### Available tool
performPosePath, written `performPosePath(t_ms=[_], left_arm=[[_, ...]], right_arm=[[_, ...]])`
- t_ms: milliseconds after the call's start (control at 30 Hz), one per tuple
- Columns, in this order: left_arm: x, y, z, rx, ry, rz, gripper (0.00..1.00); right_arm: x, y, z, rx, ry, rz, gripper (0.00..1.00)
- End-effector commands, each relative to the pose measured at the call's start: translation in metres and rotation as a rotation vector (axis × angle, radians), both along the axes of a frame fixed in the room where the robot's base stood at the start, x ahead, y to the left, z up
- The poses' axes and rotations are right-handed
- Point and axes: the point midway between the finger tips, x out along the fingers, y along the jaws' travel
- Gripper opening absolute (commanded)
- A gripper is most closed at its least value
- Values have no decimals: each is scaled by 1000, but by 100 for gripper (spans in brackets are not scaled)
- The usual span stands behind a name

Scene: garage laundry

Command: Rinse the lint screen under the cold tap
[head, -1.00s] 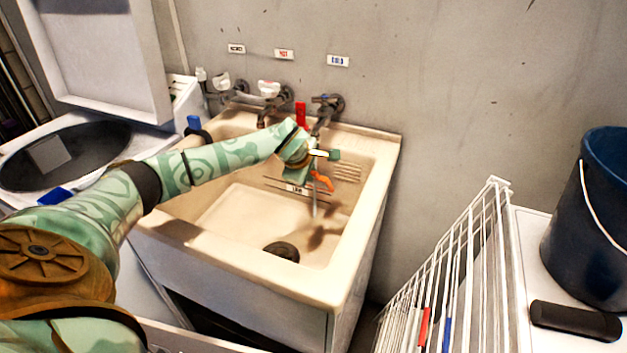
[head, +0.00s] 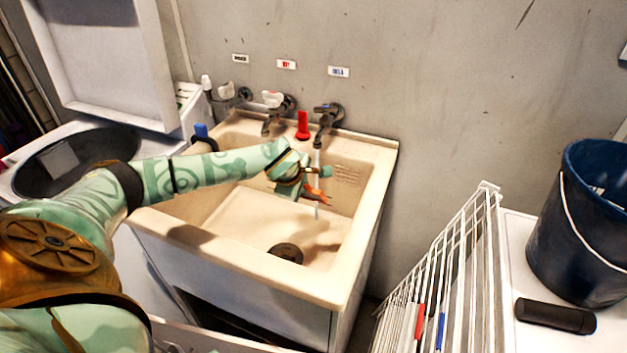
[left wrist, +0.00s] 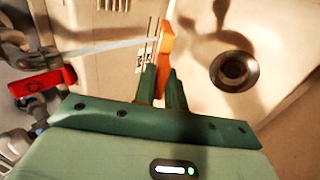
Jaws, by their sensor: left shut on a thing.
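The lint screen (head: 316,195) shows as a small orange piece over the sink basin. My left gripper (head: 303,187) is shut on it. In the left wrist view, the orange piece (left wrist: 165,50) stands nearly edge-on between the green fingers (left wrist: 162,85). The cold tap (head: 327,113) is on the wall under a blue label. A thin water stream (head: 318,158) falls from it beside my gripper. In the left wrist view the stream (left wrist: 100,48) meets the orange piece near its upper end. The screen's faces are mostly hidden. My right gripper is out of view.
The cream sink (head: 345,250) has an open drain (head: 286,253). A red object (head: 302,125) stands on its back ledge beside the cold tap. A white wire rack (head: 455,265), a dark blue bucket (head: 580,235) and a black object (head: 555,316) are at right.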

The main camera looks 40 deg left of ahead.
Motion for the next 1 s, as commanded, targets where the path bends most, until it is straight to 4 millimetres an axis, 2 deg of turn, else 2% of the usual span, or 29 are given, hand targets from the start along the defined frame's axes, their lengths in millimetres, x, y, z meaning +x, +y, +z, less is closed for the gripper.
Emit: performPosePath(t_ms=[33, 200, 500, 1000], left_arm=[[-5, -1, 6, 2, -1, 0, 0], [-20, -6, 11, 0, -2, -1, 0], [-41, -13, 15, 1, -1, 1, 0], [-43, -13, 13, 0, 0, 0, 0]], right_arm=[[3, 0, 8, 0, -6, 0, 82], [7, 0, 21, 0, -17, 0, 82], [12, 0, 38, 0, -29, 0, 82], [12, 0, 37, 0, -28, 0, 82]])
